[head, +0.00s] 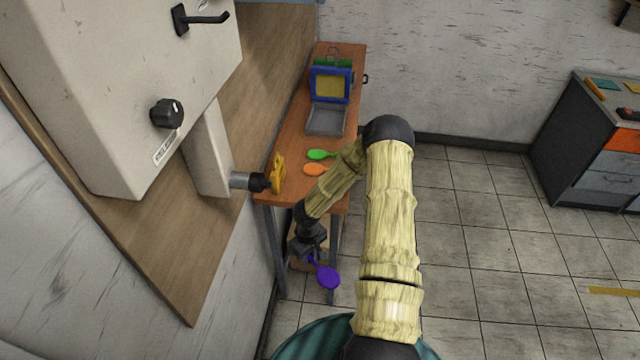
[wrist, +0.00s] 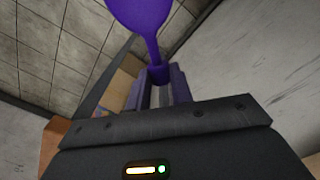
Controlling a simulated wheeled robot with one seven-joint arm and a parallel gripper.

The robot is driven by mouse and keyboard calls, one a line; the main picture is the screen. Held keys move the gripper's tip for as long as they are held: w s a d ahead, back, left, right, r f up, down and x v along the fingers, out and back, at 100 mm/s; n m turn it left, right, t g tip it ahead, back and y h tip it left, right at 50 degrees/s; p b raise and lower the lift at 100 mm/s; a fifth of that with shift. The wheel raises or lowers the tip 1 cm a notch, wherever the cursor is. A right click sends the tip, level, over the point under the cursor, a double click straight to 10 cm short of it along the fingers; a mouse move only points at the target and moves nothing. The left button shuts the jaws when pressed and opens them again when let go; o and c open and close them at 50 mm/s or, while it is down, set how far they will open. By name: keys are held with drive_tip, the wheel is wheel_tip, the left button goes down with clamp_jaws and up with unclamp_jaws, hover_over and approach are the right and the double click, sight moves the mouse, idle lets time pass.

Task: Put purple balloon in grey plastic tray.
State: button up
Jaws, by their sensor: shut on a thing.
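The purple balloon (head: 328,278) hangs from my gripper (head: 312,256) in the head view, in front of the small table's near end and below its top. In the wrist view my gripper (wrist: 160,88) is shut on the neck of the purple balloon (wrist: 142,14), whose wide part extends past the top edge of the picture. The grey plastic tray (head: 326,119) lies on the wooden table, in front of a blue frame with a yellow panel. The tray looks empty and is well apart from my gripper.
A green balloon (head: 320,154) and an orange balloon (head: 314,170) lie on the wooden table (head: 341,193). Tiled floor (head: 480,260) is open to the right.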

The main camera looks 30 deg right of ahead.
drive_tip(key=s+a+f+m+b, duration=0.2)
drive_tip(key=a+f+m, duration=0.1)
drive_tip(key=a+f, duration=0.5)
wheel_tip(320, 180, down, 3)
drive_tip(key=shift+s+a+r, duration=0.1)
drive_tip(key=shift+s+a, duration=0.1)
drive_tip(key=shift+s, duration=0.05)
